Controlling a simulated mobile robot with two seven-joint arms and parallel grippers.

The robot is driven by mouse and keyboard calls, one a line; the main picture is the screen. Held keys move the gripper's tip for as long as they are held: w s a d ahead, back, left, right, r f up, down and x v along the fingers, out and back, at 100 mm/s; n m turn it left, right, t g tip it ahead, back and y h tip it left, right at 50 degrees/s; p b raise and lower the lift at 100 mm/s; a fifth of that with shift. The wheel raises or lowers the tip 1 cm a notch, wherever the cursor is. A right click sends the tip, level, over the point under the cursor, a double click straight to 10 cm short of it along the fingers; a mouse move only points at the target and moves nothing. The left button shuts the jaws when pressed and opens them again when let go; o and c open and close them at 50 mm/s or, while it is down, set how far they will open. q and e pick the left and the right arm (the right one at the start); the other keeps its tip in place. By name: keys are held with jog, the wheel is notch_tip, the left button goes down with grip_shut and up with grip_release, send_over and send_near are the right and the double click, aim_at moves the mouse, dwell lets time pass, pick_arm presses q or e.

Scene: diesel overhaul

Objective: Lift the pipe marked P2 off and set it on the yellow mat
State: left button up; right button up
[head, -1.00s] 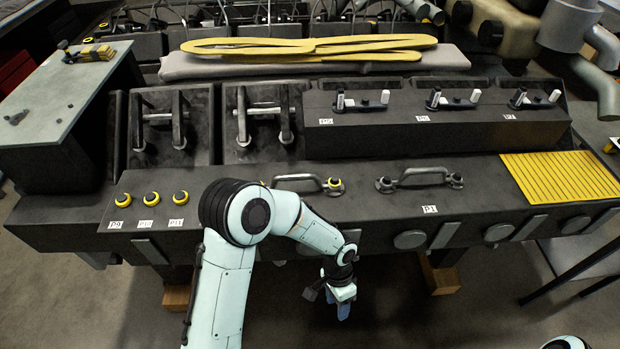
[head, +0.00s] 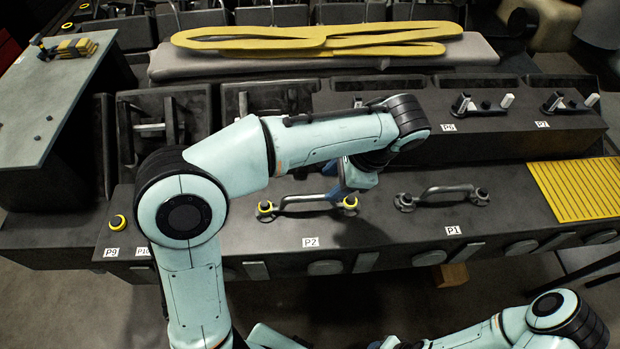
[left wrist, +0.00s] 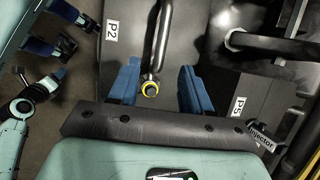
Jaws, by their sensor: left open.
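The pipe marked P2 (head: 300,199) is a grey handle-shaped tube with yellow rings at its ends, seated on the dark engine ledge behind its P2 label. My left gripper (head: 339,183) is open above its right end, partly hidden by my arm in the head view. In the left wrist view the pipe (left wrist: 160,45) runs between the two spread blue fingers (left wrist: 160,88), with clear gaps on both sides; I see no grip. The yellow mat (head: 580,188) lies bare at the right end of the ledge. My right gripper's jaws are unclear at the left wrist view's left edge (left wrist: 56,48).
The pipe marked P1 (head: 443,195) stands right of P2, between it and the mat. A raised dark block (head: 500,142) with small clamps rises behind. A yellow sling (head: 320,40) lies farther back. A grey table (head: 45,105) stands at left.

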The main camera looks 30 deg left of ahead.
aim_at(310, 196)
pick_arm(q)
jog(key=x, duration=0.2)
jog(key=b+x, duration=0.1)
jog(key=x, duration=0.4)
jog(key=shift+s+a+r, duration=0.1)
jog(key=shift+s, duration=0.15)
jog(key=shift+w+a+f+b, duration=0.2)
jog(key=shift+a+f+b, duration=0.1)
jog(key=shift+f, duration=0.15)
jog(key=x, duration=0.5)
jog(key=shift+s+a+r, duration=0.1)
jog(key=shift+s+a, duration=0.05)
jog(key=shift+r, duration=0.1)
grip_shut()
pick_arm(e)
jog(key=s+f, duration=0.2)
jog(key=shift+a+f, duration=0.1)
jog(key=shift+f, duration=0.2)
